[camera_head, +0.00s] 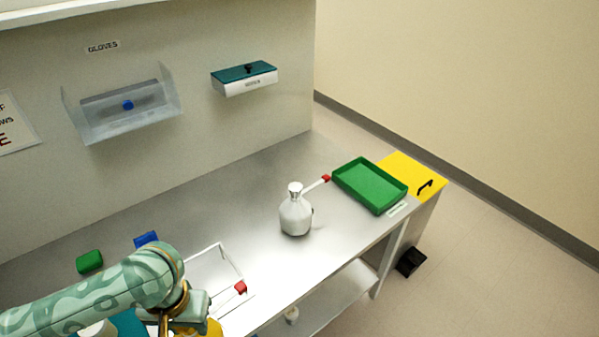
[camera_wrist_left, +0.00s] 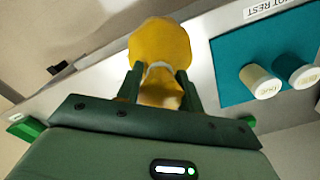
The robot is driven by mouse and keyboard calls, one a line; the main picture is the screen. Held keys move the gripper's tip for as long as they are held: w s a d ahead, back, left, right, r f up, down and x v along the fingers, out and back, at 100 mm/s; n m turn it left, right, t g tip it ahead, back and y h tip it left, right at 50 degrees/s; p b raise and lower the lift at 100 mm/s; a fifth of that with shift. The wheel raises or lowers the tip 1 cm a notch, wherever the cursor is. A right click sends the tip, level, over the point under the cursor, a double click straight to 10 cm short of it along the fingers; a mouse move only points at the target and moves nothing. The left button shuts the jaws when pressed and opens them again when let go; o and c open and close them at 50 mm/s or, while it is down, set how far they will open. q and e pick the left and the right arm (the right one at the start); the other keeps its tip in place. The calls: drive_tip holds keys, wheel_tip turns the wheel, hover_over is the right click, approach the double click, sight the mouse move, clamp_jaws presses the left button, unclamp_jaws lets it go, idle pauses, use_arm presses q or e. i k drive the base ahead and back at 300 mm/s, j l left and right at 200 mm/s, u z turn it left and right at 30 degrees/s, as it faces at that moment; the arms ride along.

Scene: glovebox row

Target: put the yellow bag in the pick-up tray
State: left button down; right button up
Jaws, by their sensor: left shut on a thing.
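My left gripper (camera_head: 186,318) is at the lower left of the head view, above the near part of the bench. It is shut on the yellow bag (camera_head: 214,329), which shows only partly at the bottom edge. In the left wrist view the yellow bag (camera_wrist_left: 160,42) bulges beyond the fingers of my left gripper (camera_wrist_left: 160,76), which close on its pale-banded neck. A green tray (camera_head: 349,183), seemingly the pick-up tray, lies empty at the bench's right end. A pale label is at its front edge. My right gripper is not in view.
A white bottle (camera_head: 296,216) with a red-tipped spout stands between my gripper and the green tray. A wire-like frame (camera_head: 221,247) is beside my gripper. Blue (camera_head: 146,240) and green (camera_head: 90,261) blocks lie behind the arm. A teal mat (camera_wrist_left: 235,85) holds two cups.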

sight(362, 182)
drive_tip(key=i+l+z, duration=0.1)
drive_tip(key=l, duration=0.3)
drive_tip(key=i+l+z, duration=0.1)
drive_tip(key=i+l, duration=0.4)
drive_tip(key=l, duration=0.3)
drive_tip(key=i+l+z, duration=0.15)
drive_tip(key=l, duration=0.25)
drive_tip(key=i, duration=0.1)
